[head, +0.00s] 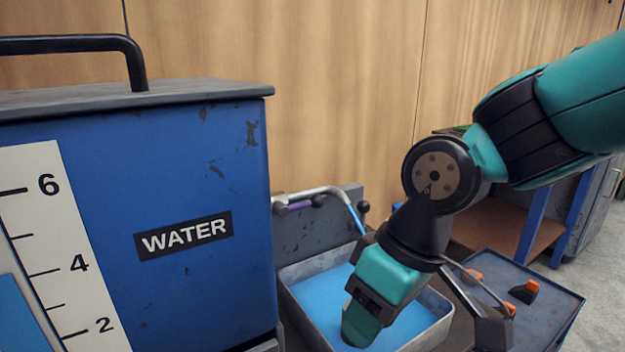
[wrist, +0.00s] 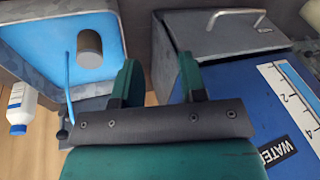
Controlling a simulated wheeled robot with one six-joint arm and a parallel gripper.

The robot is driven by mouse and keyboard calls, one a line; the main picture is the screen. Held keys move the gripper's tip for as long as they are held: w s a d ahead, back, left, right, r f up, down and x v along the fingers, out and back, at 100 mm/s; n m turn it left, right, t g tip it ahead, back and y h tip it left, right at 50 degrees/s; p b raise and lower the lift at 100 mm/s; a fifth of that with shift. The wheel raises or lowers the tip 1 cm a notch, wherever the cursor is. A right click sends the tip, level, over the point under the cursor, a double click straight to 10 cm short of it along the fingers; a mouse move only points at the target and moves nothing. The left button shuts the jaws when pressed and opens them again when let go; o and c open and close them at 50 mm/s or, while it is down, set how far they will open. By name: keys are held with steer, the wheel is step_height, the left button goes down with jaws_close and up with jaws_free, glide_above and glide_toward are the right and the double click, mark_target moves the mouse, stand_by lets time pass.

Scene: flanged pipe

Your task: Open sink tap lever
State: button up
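The sink (head: 435,328) is a grey basin filled with blue, standing right of the water tank; it also shows at the upper left in the wrist view (wrist: 117,30). A pale curved tap pipe (head: 318,193) rises behind it. A thin blue strip (head: 355,218), like a water stream, runs from the pipe's end toward the basin. A black round knob (head: 363,207), apparently the lever's, is beside it; it also shows in the wrist view (wrist: 62,134). My gripper (head: 361,325) is over the basin, apart from the knob. In the wrist view its green fingers (wrist: 158,65) are apart and empty.
A blue tank (head: 190,280) marked WATER, with a black handle, fills the left. A dark tray (head: 550,310) with orange-tipped items is at right. In the wrist view, a grey-brown cylinder (wrist: 90,45) shows in the basin and a white bottle (wrist: 18,112) lies beside it.

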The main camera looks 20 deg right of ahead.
steer(key=w+d+r+m+t+h+p, duration=0.35)
steer(key=w+d+r+m+p, duration=0.6)
steer(key=p, duration=1.05)
steer(key=m+t+y, duration=0.3)
steer(key=m+t, duration=0.8)
glide_toward(304, 206)
steer(key=b+x, duration=1)
steer(key=b, duration=0.8)
steer(key=shift+w+a, duration=0.1)
steer(key=shift+w, duration=0.3)
